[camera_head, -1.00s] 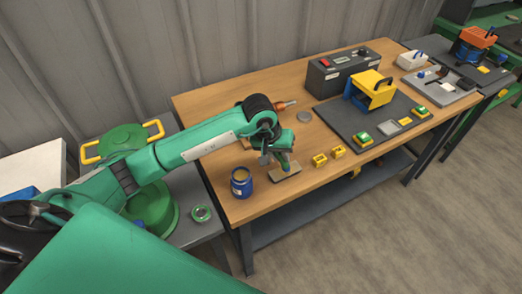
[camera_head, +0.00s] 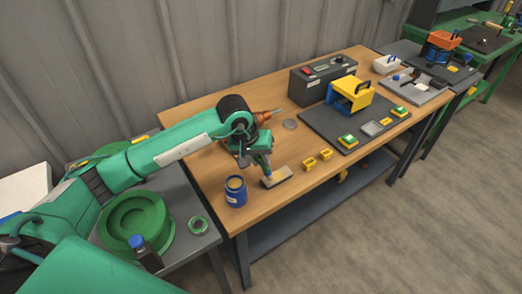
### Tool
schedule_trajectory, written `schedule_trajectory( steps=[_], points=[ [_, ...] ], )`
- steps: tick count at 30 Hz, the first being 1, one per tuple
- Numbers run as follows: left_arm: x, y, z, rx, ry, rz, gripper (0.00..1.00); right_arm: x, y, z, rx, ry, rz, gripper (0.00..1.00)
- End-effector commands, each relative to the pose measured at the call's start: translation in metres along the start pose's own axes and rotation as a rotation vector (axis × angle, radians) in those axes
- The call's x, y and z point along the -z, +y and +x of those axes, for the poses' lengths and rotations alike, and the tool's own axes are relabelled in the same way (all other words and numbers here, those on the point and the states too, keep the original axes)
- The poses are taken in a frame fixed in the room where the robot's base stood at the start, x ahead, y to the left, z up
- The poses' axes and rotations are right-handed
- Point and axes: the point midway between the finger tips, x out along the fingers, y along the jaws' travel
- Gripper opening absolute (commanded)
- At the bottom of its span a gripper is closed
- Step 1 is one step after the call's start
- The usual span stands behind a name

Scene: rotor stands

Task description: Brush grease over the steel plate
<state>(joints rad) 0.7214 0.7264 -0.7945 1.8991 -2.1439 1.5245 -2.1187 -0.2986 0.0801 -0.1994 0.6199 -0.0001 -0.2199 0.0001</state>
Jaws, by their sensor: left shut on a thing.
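The steel plate (camera_head: 281,179) is a small pale slab on the wooden bench, near its front-left part. My left gripper (camera_head: 263,158) is over the left part of the plate. It is shut on a brush (camera_head: 267,174), which points down with its lower end at the plate. Whether the bristles touch the plate is too small to tell, and the gripper hides part of the brush. A blue open tin (camera_head: 236,191) with a tan top stands just left of the plate. My right gripper is not in view.
Two small yellow blocks (camera_head: 318,159) sit right of the plate. A dark mat (camera_head: 337,127) holds a yellow and blue stand (camera_head: 351,94). An orange-tipped tool (camera_head: 268,113) lies behind the gripper. A grey table (camera_head: 205,239) with green round parts stands left of the bench.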

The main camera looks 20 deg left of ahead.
Motion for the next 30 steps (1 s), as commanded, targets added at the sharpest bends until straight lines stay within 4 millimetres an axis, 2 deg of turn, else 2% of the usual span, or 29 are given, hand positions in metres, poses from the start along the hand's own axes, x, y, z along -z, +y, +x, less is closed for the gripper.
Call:
schedule_trajectory(
  steps=[10,30],
  points=[
    [0.009,0.003,-0.029,0.002,0.005,-0.01,0.0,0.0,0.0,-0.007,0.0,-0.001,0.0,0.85],
    [0.009,0.003,-0.03,0.002,0.004,-0.012,0.0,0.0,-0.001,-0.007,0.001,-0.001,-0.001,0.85]
  ],
)
